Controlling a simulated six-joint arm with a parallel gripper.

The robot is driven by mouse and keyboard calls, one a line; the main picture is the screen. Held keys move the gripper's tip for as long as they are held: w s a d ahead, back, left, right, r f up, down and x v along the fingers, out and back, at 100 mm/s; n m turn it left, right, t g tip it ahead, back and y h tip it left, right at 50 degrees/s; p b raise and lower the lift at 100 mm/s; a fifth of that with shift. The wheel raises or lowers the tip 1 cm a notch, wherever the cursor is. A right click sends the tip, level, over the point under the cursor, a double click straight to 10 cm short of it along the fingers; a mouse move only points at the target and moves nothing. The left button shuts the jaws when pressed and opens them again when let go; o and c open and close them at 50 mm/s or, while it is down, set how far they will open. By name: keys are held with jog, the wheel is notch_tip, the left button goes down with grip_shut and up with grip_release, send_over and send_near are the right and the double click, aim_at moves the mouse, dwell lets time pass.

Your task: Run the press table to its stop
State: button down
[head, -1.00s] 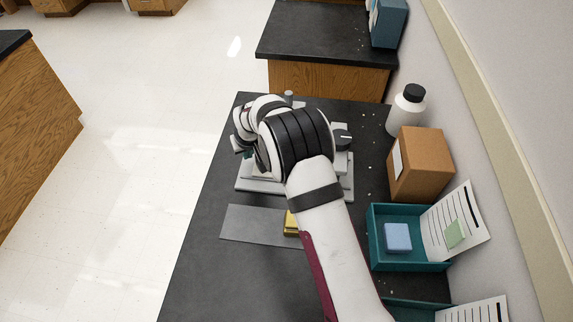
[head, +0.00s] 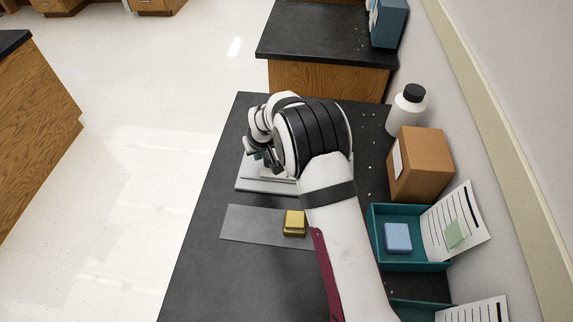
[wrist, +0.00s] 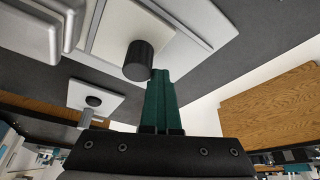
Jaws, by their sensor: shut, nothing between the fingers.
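The press (head: 265,186) is a pale grey device on the dark bench, mostly hidden under my arm in the head view. In the wrist view a black cylindrical knob (wrist: 139,58) stands on a beige plate (wrist: 118,30), above a wider light grey base (wrist: 205,25). I take this plate to be the press table. My gripper (wrist: 160,76) has its teal fingers shut and empty, with their tips right beside the knob. I cannot tell whether they touch it. In the head view my gripper (head: 257,156) is partly hidden by my wrist.
A grey sheet (head: 250,225) with a gold block (head: 294,222) lies in front of the press. To the right are a white bottle (head: 407,108), a cardboard box (head: 420,163) and a teal tray (head: 408,265) holding a blue block (head: 397,237). The bench's left front is clear.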

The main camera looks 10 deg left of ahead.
jog(key=shift+d, duration=4.25)
jog(key=shift+a+r, duration=0.1)
jog(key=shift+a, duration=0.7)
notch_tip(320, 180, up, 7)
jog(key=s+d+r+m+g, duration=0.1)
jog(key=s+d+r+m, duration=0.3)
jog(key=s+d+r, duration=0.45)
jog(key=s+d+r+m+g, duration=0.1)
jog(key=s+d+m, duration=0.1)
jog(key=s, duration=0.7)
jog(key=s+d+m+g, duration=0.1)
jog(key=s+d+m, duration=0.1)
jog(key=s, duration=0.8)
jog(key=s+d+r+m+g, duration=0.1)
jog(key=s+d+m, duration=0.1)
jog(key=s, duration=0.8)
jog(key=shift+s+r+m, duration=0.15)
jog(key=shift+r+m, duration=0.15)
jog(key=shift+m, duration=0.5)
